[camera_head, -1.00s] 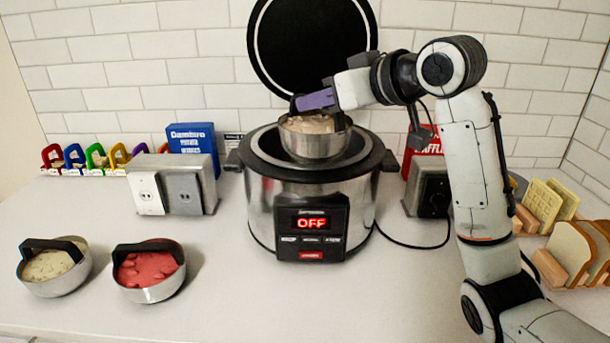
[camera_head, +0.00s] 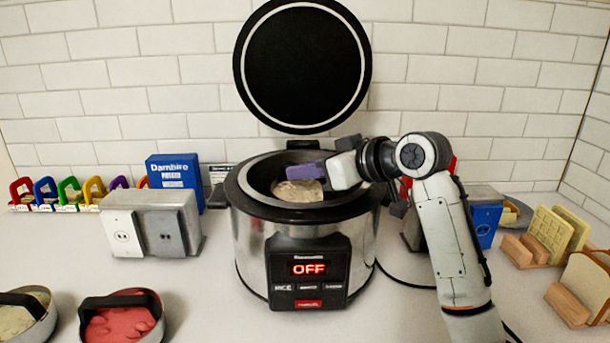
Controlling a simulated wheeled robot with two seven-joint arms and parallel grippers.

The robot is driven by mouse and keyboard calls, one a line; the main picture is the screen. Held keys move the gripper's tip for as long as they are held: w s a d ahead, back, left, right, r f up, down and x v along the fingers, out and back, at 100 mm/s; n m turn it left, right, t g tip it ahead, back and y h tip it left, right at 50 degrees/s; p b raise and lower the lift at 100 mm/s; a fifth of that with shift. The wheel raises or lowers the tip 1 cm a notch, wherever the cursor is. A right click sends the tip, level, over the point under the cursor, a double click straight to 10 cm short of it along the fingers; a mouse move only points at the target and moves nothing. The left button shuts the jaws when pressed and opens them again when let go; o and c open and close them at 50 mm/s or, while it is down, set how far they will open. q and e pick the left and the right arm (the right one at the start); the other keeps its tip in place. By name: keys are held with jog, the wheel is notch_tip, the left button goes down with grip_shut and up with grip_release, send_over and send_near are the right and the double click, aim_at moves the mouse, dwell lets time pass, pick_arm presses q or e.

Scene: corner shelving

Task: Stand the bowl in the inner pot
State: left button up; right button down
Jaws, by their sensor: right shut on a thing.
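The rice cooker (camera_head: 262,235) stands open in the middle of the counter, its round black lid (camera_head: 302,65) raised behind it. Its display reads OFF. The bowl with pale contents (camera_head: 299,191) is down inside the dark inner pot (camera_head: 262,176), below the rim. My right gripper (camera_head: 300,170) reaches in from the right over the pot and is shut on the bowl, at its back side by the handle. The bowl's base and its contact with the pot floor are hidden. My left gripper is not in view.
Two more handled bowls, one with pale contents (camera_head: 22,318) and one with red contents (camera_head: 120,325), sit at the front left. A grey outlet box (camera_head: 150,226), a blue box (camera_head: 176,178) and coloured clips (camera_head: 70,192) stand left. Bread racks (camera_head: 585,290) stand right.

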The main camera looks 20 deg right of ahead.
jog(key=shift+f, duration=0.3)
jog(key=shift+f, duration=0.1)
jog(key=c, duration=1.7)
grip_release()
jog(key=shift+f, duration=0.15)
jog(key=b+v, duration=0.1)
jog(key=v, duration=1.1)
